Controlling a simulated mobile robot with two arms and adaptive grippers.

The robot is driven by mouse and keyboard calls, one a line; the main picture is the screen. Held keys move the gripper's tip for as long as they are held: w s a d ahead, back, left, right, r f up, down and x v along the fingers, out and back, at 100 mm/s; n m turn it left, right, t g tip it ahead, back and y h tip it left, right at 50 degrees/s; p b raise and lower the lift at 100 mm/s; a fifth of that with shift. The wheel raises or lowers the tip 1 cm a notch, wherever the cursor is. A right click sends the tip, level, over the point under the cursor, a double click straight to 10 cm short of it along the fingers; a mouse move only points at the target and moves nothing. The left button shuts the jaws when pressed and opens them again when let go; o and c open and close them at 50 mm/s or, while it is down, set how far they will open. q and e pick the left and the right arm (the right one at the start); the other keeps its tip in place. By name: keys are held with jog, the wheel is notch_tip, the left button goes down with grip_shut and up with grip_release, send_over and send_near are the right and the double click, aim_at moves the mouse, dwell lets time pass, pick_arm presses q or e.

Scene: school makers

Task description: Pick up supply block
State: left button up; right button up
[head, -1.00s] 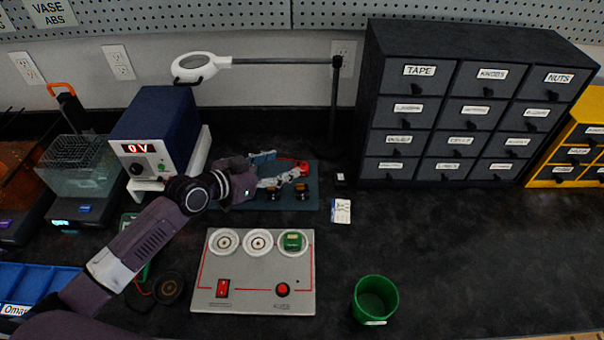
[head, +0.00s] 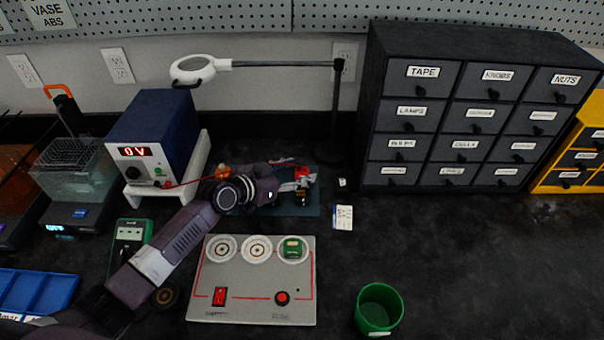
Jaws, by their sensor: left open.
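A small red block (head: 302,172) is at the back right of a dark teal mat (head: 312,210), which lies behind the grey panel. I cannot tell for certain that it is the supply block. My left gripper (head: 300,186) reaches over the mat from the left, open, with its fingertips close to the red block. Whether they touch it is unclear. A small dark and gold part (head: 298,196) shows just below the fingers. My wrist hides much of the mat. My right gripper is out of view.
The grey panel (head: 255,308) with white round sockets and a green block (head: 293,247) lies in front. A blue power unit (head: 155,125) stands left, black drawers (head: 450,120) right. A green cup (head: 379,308) stands at front right. The counter's right side is clear.

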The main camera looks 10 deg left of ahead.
pick_arm(q)
jog(key=shift+w+d+f, duration=0.15)
jog(key=shift+w+d, duration=0.05)
jog(key=shift+w, duration=0.1)
jog(key=c, duration=1.2)
